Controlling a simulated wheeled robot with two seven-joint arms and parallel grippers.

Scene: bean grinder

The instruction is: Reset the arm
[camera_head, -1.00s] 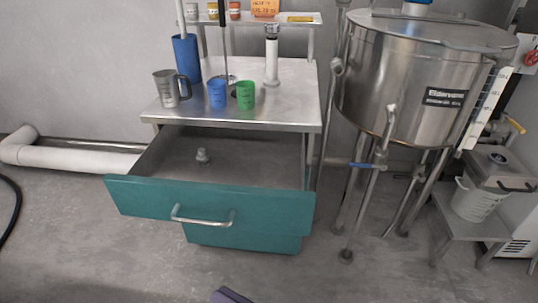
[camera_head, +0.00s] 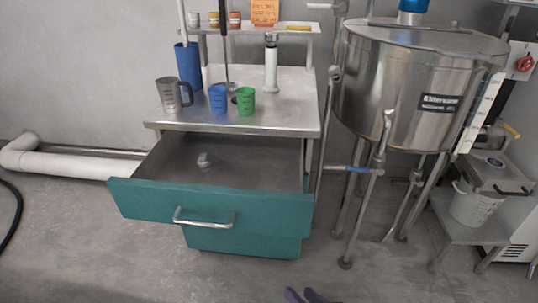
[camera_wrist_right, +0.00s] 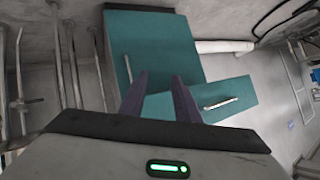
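My right gripper (camera_head: 304,296) shows only as two purple fingertips at the bottom edge of the head view, low in front of the teal cabinet. In the right wrist view its two fingers (camera_wrist_right: 160,88) stand apart with nothing between them. They point toward the teal drawer unit. The top drawer (camera_head: 212,207) is pulled open, and a small grey metal object (camera_head: 203,160) stands inside it. A white and metal cylinder (camera_head: 271,65), possibly the grinder, stands upright on the steel table (camera_head: 290,108). My left gripper is not in view.
On the table are a metal jug (camera_head: 168,95), a blue cup (camera_head: 217,98), a green cup (camera_head: 245,100) and a tall blue container (camera_head: 188,66). A large steel kettle (camera_head: 405,80) on legs stands at the right. The floor in front is clear.

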